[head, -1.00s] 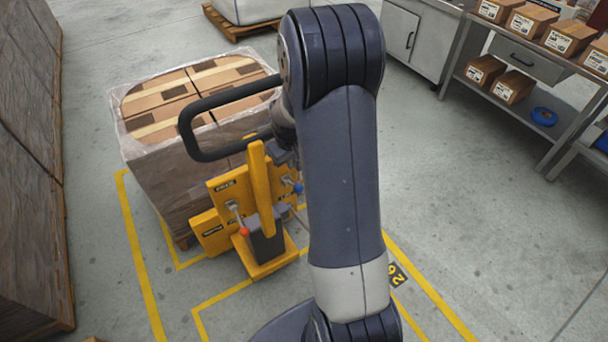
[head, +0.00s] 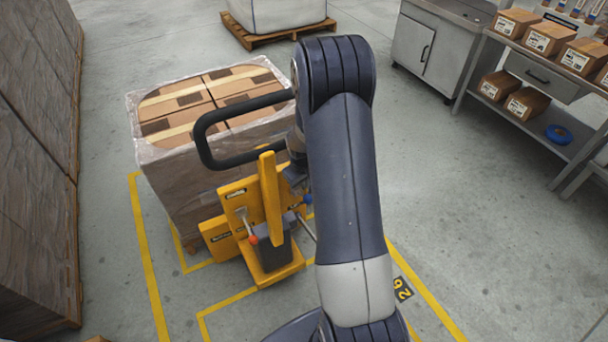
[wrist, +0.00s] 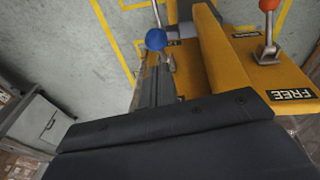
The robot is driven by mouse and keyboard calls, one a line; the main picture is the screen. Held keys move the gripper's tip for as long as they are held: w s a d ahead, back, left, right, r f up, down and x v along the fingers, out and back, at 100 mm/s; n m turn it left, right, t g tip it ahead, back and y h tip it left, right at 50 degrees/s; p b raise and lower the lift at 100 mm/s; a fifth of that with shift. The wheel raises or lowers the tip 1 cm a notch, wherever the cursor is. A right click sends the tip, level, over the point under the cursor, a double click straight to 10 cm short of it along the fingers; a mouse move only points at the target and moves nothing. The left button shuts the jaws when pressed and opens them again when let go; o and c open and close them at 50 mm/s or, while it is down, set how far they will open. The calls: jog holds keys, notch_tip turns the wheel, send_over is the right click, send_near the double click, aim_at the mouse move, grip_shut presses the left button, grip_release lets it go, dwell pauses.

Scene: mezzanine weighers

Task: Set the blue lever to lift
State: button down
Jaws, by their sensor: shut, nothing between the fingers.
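The blue lever's round knob (head: 308,199) shows just right of the yellow truck's upright post, partly beside my arm. In the wrist view the blue knob (wrist: 156,39) sits on a thin metal stem left of the yellow post. My gripper (head: 296,176) is mostly hidden behind my arm, close above the blue lever. In the wrist view its dark body fills the bottom, below the knob, with no clear contact. It looks shut and empty. An orange lever (wrist: 269,5) stands on the other side of the post by a "FREE" label (wrist: 294,95).
The yellow truck (head: 268,205) has a black loop handle (head: 205,150) and stands against a wrapped pallet of boxes (head: 180,180). Tall wrapped stacks (head: 35,180) line the left. A workbench with boxes (head: 540,70) is at right. Floor between is clear.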

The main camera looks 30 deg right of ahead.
aim_at(304, 196)
jog(key=shift+p+x, duration=0.35)
jog(key=shift+x, duration=1.7)
jog(key=shift+f+b, duration=0.15)
jog(key=shift+b, duration=0.15)
jog(key=shift+f, duration=0.1)
